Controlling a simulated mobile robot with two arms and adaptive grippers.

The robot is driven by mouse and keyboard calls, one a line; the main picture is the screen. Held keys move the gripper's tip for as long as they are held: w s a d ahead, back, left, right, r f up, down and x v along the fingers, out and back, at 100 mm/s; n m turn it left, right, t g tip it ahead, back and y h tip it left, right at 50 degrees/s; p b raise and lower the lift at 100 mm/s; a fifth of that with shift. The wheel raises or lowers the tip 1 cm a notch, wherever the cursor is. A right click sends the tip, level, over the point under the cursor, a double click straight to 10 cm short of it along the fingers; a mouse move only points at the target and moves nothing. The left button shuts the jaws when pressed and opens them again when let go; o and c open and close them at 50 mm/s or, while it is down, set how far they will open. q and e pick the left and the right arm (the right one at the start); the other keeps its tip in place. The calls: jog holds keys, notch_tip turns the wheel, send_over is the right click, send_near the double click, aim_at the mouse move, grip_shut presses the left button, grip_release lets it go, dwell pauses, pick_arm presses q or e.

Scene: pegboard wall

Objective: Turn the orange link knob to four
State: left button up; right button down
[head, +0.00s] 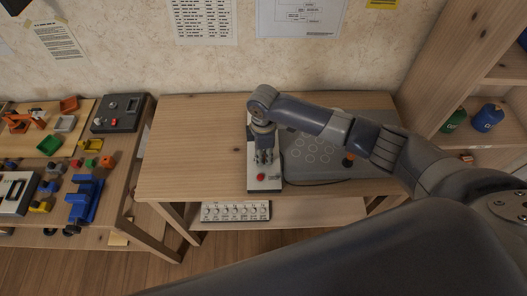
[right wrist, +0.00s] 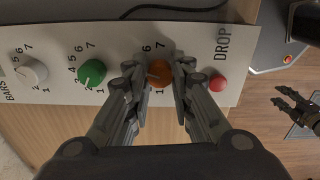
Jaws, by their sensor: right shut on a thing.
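The orange knob (right wrist: 159,73) sits on a white panel (right wrist: 120,40) in the right wrist view, between the green knob and the red button. My right gripper (right wrist: 160,76) is shut on it, one finger on each side. The digits 6, 7 and 1 show around the knob; the fingers hide the others. A pale pointer mark shows at its left side; I cannot read its exact number. In the head view my right gripper (head: 265,157) points down over the panel (head: 264,187) and hides the knob. My left gripper (right wrist: 292,106) appears open and empty, away from the panel.
The panel also carries a green knob (right wrist: 91,73), a grey knob (right wrist: 32,71) and a red button (right wrist: 218,83). It lies on a wooden table (head: 190,140), clear on its left. A grey board (head: 310,170) lies right of it. A second knob strip (head: 236,212) sits on the lower shelf.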

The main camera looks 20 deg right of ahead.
jog(key=shift+n+p, duration=0.4)
jog(key=shift+n, duration=1.2)
jog(key=c, duration=1.4)
grip_release()
jog(key=shift+o, duration=0.2)
jog(key=shift+r, duration=0.1)
notch_tip(320, 180, up, 12)
